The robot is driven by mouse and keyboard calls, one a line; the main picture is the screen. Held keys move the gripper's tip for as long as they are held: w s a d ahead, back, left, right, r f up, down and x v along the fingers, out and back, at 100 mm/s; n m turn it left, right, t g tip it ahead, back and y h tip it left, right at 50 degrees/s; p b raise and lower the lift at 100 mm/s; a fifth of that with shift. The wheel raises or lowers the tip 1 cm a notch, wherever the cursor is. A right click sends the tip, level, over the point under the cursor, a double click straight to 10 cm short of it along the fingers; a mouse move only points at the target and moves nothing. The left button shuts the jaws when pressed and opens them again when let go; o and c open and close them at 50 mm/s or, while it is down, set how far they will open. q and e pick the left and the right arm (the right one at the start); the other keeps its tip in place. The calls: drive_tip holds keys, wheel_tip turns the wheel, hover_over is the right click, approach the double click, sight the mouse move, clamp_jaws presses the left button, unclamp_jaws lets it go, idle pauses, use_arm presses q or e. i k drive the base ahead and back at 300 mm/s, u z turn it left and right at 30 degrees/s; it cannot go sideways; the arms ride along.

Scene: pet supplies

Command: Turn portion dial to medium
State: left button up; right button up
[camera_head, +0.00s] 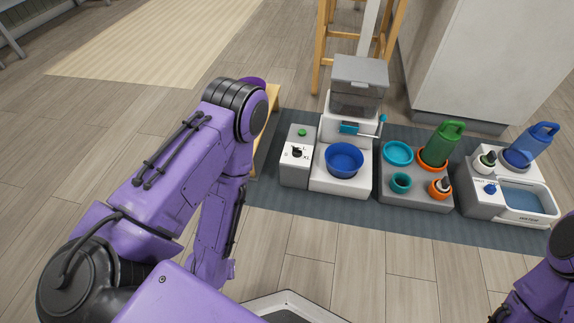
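The portion dial (297,152) is a small black knob on the white top of a grey box (295,175). Marks that look like "L" and "XL" stand to its right; any other marks are hidden or too small to read. I cannot tell where the dial points. A green button (302,132) sits behind the dial. The box stands beside a white feeder (340,185) with a clear grey hopper (358,90) and a blue bowl (344,158). My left arm fills the left of the view, and its gripper is out of sight. Only part of my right arm shows at the lower right, without its gripper.
All this stands on a dark grey mat (345,212). To the right, a grey stand (415,195) holds teal and orange cups and a green bottle (442,143). Further right is a white water unit (530,208) with a blue bottle (530,145). Wooden floor in front is clear.

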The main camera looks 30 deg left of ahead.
sight(297, 152)
drive_tip(key=u, duration=0.3)
drive_tip(key=i, duration=0.95)
drive_tip(key=u, duration=0.75)
